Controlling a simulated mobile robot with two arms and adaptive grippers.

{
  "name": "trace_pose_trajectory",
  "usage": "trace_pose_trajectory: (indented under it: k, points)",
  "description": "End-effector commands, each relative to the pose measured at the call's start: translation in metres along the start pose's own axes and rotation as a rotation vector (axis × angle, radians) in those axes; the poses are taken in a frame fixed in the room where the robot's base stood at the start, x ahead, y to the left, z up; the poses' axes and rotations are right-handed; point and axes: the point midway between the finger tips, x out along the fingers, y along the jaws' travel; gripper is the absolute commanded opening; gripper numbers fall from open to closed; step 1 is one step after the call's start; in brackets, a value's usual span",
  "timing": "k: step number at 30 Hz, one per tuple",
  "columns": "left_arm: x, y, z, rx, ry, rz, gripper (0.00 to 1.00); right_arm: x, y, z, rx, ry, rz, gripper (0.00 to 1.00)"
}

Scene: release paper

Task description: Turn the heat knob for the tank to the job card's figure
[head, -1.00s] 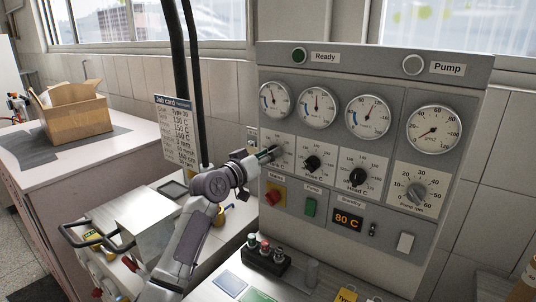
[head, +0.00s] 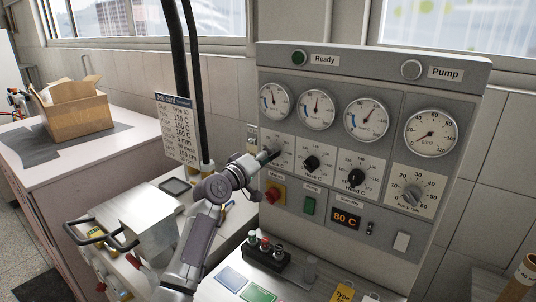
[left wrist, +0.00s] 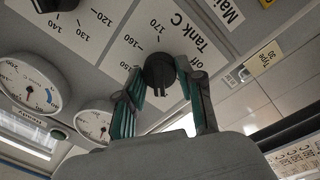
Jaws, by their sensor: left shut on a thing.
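The tank heat knob (left wrist: 160,72) is a dark round knob on a white plate marked "Tank C" in the left wrist view. Figures 160, 170 and "off" show around it. My left gripper (left wrist: 159,80) is shut on this knob, one finger on each side. In the head view my left gripper (head: 266,156) reaches the leftmost dial plate (head: 281,146) and hides the knob. Its pointer setting is not clear. The job card (head: 177,128) hangs left of the panel; it lists 130 C, 150 C and 160 C, but the row names are too small to read surely.
A middle knob (head: 311,162), a Head C knob (head: 355,178) and a pump rpm knob (head: 412,194) sit right of my gripper. A red switch (head: 274,193) lies just below. Round gauges (head: 317,108) are above. A cardboard box (head: 75,112) stands far left.

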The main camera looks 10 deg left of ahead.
Motion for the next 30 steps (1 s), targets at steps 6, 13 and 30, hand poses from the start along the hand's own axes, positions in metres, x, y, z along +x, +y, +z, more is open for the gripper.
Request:
trace_pose_trajectory:
  k: [6, 13, 30]
  points:
    - [-0.0001, 0.0003, -0.0011, -0.009, 0.004, 0.001, 0.03, -0.0004, 0.0003, -0.0001, 0.001, 0.000, 0.000, 0.40]
    - [-0.0002, 0.0004, -0.0012, -0.008, 0.004, 0.001, 0.39, -0.0004, 0.0006, -0.0001, 0.001, 0.000, 0.001, 0.40]
    - [-0.0089, -0.0010, -0.0005, -0.008, 0.002, 0.000, 0.63, -0.0003, 0.0044, 0.0011, -0.002, -0.001, 0.005, 0.40]
